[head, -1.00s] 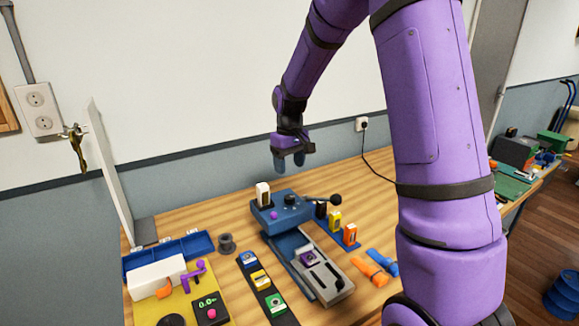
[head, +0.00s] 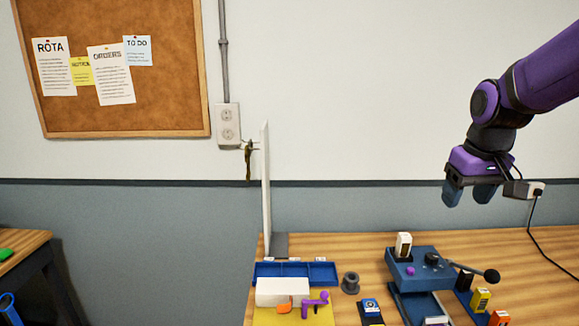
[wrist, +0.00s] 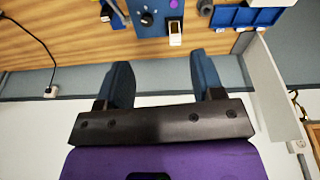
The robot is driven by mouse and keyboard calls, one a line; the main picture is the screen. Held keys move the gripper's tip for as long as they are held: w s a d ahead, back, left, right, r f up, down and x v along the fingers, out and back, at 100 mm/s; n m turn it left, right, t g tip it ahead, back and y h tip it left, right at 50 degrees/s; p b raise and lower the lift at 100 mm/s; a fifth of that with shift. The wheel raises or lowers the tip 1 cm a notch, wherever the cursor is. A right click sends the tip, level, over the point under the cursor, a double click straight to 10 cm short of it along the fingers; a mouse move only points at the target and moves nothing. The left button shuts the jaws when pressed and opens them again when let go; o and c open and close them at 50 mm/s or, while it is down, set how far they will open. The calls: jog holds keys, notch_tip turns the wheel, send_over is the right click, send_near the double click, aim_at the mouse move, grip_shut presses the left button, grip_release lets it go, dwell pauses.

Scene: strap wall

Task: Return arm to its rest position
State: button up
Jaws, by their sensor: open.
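My gripper (head: 470,193) is open and empty, with its two blue-grey fingers pointing down, at the right of the head view. It hangs in the air above the bench, clear of everything on it. My purple arm reaches in from the upper right. In the wrist view, the gripper's two fingers (wrist: 163,85) stand wide apart with nothing between them. Beyond the fingertips is the blue press-like device (wrist: 150,20), with a white-and-brown block (wrist: 175,38) on it.
The blue device (head: 418,266) has a black-knobbed lever. A blue tray (head: 295,270), white box (head: 282,290) and grey spool (head: 350,283) stand left of it. An upright white panel (head: 266,190) rises behind the tray. A wall socket with a plug (head: 537,188) is close behind my gripper.

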jog(key=s+a+r+t, duration=0.1)
jog(key=s+r, duration=0.1)
jog(key=s, duration=0.7)
jog(key=s+a+r+m+t, duration=0.1)
jog(key=s+a+r+t, duration=0.1)
jog(key=s, duration=0.8)
jog(key=shift+s+a+r, duration=0.15)
jog(key=shift+a+r, duration=0.05)
jog(key=shift+a, duration=0.05)
